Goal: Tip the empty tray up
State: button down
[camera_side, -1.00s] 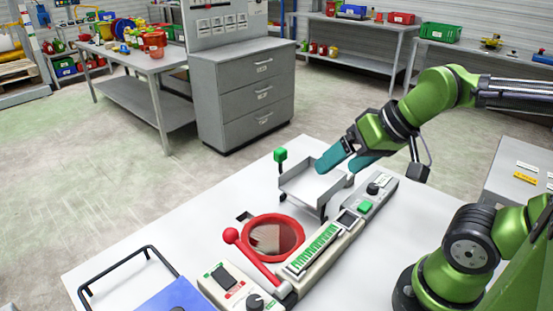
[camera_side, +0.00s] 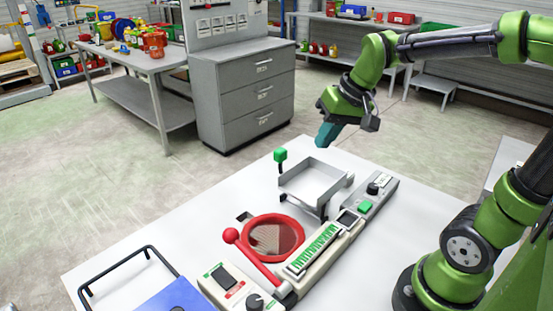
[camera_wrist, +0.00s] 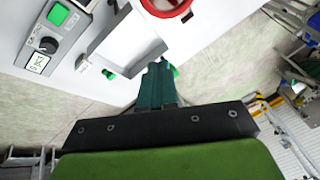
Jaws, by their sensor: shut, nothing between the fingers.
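The grey metal tray (camera_side: 312,202) is empty and stands on its mount at the far end of the white table. A green cube-shaped knob (camera_side: 281,155) is on a short post at its left far corner. In the wrist view the tray (camera_wrist: 125,35) shows at upper centre, with the green knob (camera_wrist: 175,71) partly hidden by my fingers. My gripper (camera_side: 324,142) is shut and empty, with teal fingers pointing down above and beyond the tray, apart from it. The shut fingers also show in the wrist view (camera_wrist: 156,68).
A red ring with mesh (camera_side: 273,238) and a red-knobbed lever (camera_side: 231,236) lie nearer the camera. A control panel (camera_side: 365,207) runs along the tray's right. A blue box (camera_side: 178,297) with a black frame stands at the front left. The table's left middle is clear.

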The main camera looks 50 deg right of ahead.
jog(key=w+d+n+g+y, duration=0.3)
jog(key=w+d+n+g, duration=0.1)
jog(key=w+d, duration=1)
jog(key=shift+w+r+n+g, duration=0.15)
jog(key=shift+w+n+g, duration=0.15)
jog(key=shift+n, duration=0.4)
jog(key=a+f, duration=0.7)
jog(key=f, duration=0.2)
jog(key=shift+a+f, duration=0.15)
jog(key=shift+a, duration=0.25)
